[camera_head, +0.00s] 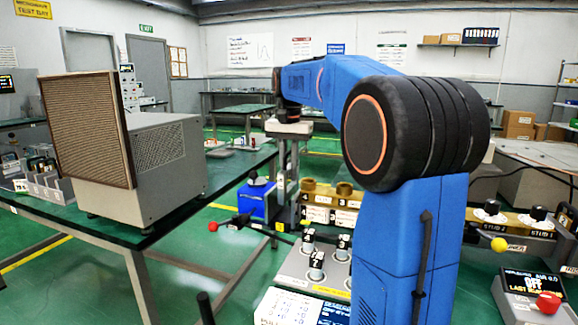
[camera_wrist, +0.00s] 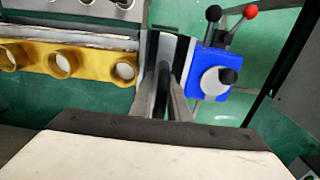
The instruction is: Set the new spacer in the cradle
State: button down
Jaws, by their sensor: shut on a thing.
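My gripper (camera_head: 289,128) is at the end of my blue arm, above the area beside the blue block. In the wrist view its two grey fingers (camera_wrist: 167,92) are close together on a narrow dark piece (camera_wrist: 164,80). The fingers hide most of this piece, and I cannot tell for sure that it is the new spacer. A blue block (camera_wrist: 210,70) with a pale disc and levers is just right of the fingers; it also shows in the head view (camera_head: 257,202). I cannot single out the cradle for certain.
A yellow bar with several ring holes (camera_wrist: 92,65) lies left of the fingers. A grey louvred cabinet (camera_head: 165,160) stands on the left bench (camera_head: 225,165). A display box with a red knob (camera_head: 535,295) is at lower right.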

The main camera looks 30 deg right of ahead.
aim_at(289, 191)
jog(key=shift+f, duration=3.45)
jog(key=shift+f, duration=0.1)
jog(key=c, duration=1.6)
grip_release()
